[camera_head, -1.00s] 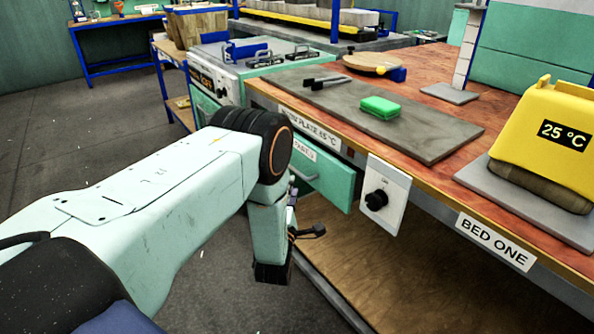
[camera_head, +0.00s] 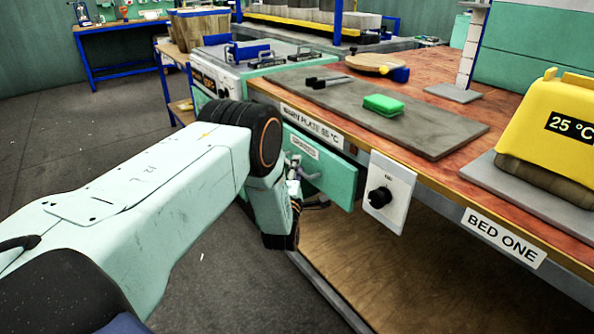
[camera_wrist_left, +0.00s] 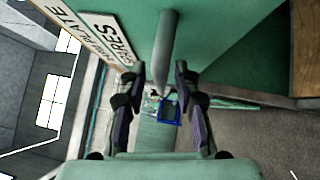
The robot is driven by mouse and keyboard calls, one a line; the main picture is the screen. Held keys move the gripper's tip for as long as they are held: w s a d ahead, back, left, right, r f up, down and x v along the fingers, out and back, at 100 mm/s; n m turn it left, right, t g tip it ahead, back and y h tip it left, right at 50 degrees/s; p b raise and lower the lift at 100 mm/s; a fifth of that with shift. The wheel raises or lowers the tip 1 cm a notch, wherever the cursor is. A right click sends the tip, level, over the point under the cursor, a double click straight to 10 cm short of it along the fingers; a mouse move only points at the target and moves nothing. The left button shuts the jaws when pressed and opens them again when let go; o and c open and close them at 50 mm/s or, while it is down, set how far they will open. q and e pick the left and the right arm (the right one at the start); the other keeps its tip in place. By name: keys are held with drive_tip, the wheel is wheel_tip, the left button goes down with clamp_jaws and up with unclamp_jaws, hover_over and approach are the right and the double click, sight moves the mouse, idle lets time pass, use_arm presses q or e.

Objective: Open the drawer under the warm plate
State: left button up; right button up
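The warm plate (camera_head: 440,135) is a flat grey slab on the wooden bench, with a "WARM PLATE 45 °C" label on the bench edge. Under it is a green drawer front (camera_head: 335,183) with a white label and a grey handle. I cannot tell whether the drawer stands slightly out. My left gripper (camera_head: 293,172) is at the handle, partly hidden by my own arm. In the left wrist view the handle (camera_wrist_left: 165,45) runs between the two open fingers (camera_wrist_left: 155,76), with visible gaps on both sides. The green drawer front (camera_wrist_left: 215,25) lies just ahead. My right gripper is not in view.
A white panel with a black knob (camera_head: 379,197) hangs right of the drawer. A green sponge-like block (camera_head: 383,105) and dark tools (camera_head: 326,82) lie on the warm plate. A lower wooden shelf (camera_head: 390,270) is below. Open floor (camera_head: 230,285) lies left of the bench.

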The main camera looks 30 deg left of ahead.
use_arm(q)
clamp_jaws()
idle(0.5)
drive_tip(key=shift+s, duration=0.1)
